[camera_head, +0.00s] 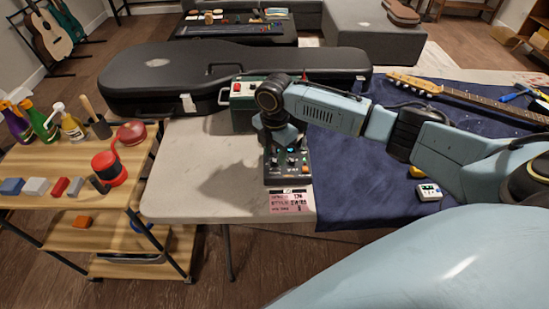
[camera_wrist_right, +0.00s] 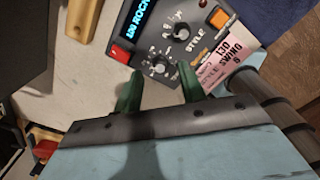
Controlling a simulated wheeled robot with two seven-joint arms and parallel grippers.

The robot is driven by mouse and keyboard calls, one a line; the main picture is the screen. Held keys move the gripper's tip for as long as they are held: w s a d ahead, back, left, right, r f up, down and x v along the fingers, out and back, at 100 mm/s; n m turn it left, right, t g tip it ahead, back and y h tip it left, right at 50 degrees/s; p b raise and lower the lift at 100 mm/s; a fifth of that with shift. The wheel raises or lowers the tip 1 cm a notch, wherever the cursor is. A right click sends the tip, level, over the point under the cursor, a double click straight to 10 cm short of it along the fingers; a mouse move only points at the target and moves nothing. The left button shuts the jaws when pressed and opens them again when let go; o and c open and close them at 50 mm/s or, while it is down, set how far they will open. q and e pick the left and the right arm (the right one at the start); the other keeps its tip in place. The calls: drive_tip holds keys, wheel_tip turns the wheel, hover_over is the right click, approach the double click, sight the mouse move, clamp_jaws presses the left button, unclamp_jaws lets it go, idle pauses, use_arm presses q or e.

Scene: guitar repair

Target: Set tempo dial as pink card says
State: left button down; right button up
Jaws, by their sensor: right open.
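The black control box (camera_head: 290,178) stands at the front of the table, with a lit blue display (camera_wrist_right: 140,28) reading what looks like "100 ROCK". Its upper dial (camera_wrist_right: 181,32) has the word STYLE beside it. A second dial (camera_wrist_right: 160,65) sits below; its label is not readable. The pink card (camera_head: 290,201) lies at the box's front edge; in the wrist view the card (camera_wrist_right: 228,66) shows "130" and "STYLE SWING". My right gripper (camera_wrist_right: 160,88) is open, its green fingertips apart on either side just below the second dial; contact cannot be told. My left gripper is not in view.
A guitar case (camera_head: 150,80) lies behind, with a green box (camera_head: 240,116) in front of it. A blue cloth (camera_head: 345,200) covers the right side, with a small white device (camera_head: 429,192) and a guitar neck (camera_head: 480,97). The table's left (camera_head: 185,190) is bare.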

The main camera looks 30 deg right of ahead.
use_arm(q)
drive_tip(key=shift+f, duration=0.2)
use_arm(e)
drive_tip(key=shift+f, duration=1)
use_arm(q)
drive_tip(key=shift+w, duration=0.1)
use_arm(e)
clamp_jaws()
drive_tip(key=shift+r+p, duration=0.2)
drive_tip(key=shift+p, duration=0.25)
drive_tip(key=m+p, duration=0.4)
drive_tip(key=p, duration=0.1)
drive_tip(key=shift+r, duration=0.15)
drive_tip(key=m+p, duration=0.4)
drive_tip(key=p, duration=0.1)
drive_tip(key=shift+m, duration=0.3)
drive_tip(key=m+p, duration=0.3)
drive_tip(key=m, duration=0.1)
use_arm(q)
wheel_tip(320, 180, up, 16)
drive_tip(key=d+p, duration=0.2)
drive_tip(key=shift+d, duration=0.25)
use_arm(e)
drive_tip(key=shift+f+m, duration=0.15)
drive_tip(key=shift+m, duration=1.1)
drive_tip(key=shift+f+m, duration=0.1)
drive_tip(key=shift+m, duration=1.15)
